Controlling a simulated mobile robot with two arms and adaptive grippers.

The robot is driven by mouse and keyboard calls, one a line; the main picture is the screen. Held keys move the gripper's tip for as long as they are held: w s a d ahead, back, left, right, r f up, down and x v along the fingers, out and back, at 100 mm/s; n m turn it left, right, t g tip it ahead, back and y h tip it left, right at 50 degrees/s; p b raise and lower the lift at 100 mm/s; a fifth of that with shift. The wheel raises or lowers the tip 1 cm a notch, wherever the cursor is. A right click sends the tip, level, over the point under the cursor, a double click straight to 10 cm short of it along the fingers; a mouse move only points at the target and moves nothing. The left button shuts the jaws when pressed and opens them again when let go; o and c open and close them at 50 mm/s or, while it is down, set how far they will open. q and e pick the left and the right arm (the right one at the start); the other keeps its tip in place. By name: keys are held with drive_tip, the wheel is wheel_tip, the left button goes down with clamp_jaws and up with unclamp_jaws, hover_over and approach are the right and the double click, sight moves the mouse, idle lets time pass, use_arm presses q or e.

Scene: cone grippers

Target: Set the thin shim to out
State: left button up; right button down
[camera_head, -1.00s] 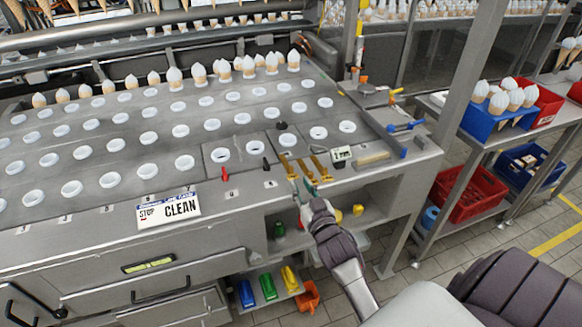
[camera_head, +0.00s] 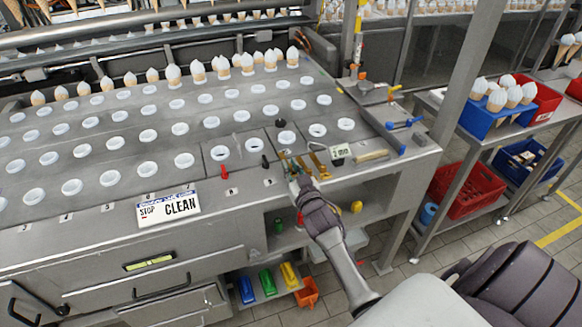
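Several narrow brass-coloured strips lie side by side at the front right of the grey machine top; one strip (camera_head: 319,165) shows clearly at the right of the group. I cannot tell which is the thin shim. My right gripper (camera_head: 294,177) is at the near left ends of the strips and covers part of them. Its fingers are small and partly hidden by the wrist, so I cannot tell whether they are open, shut or touching a strip. My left gripper is not in view.
A red lever (camera_head: 225,171) and a black knob (camera_head: 265,161) stand to the left. A STOP CLEAN sign (camera_head: 168,206) is on the front edge. A shelf lies below.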

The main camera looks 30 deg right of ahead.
sight(290, 166)
drive_tip(key=p+v, duration=0.2)
drive_tip(key=v, duration=0.2)
drive_tip(key=shift+s, duration=0.2)
drive_tip(key=shift+w+f, duration=0.1)
drive_tip(key=shift+f, duration=0.05)
drive_tip(key=c, duration=1.4)
unclamp_jaws()
drive_tip(key=shift+s, duration=0.2)
drive_tip(key=v, duration=1.2)
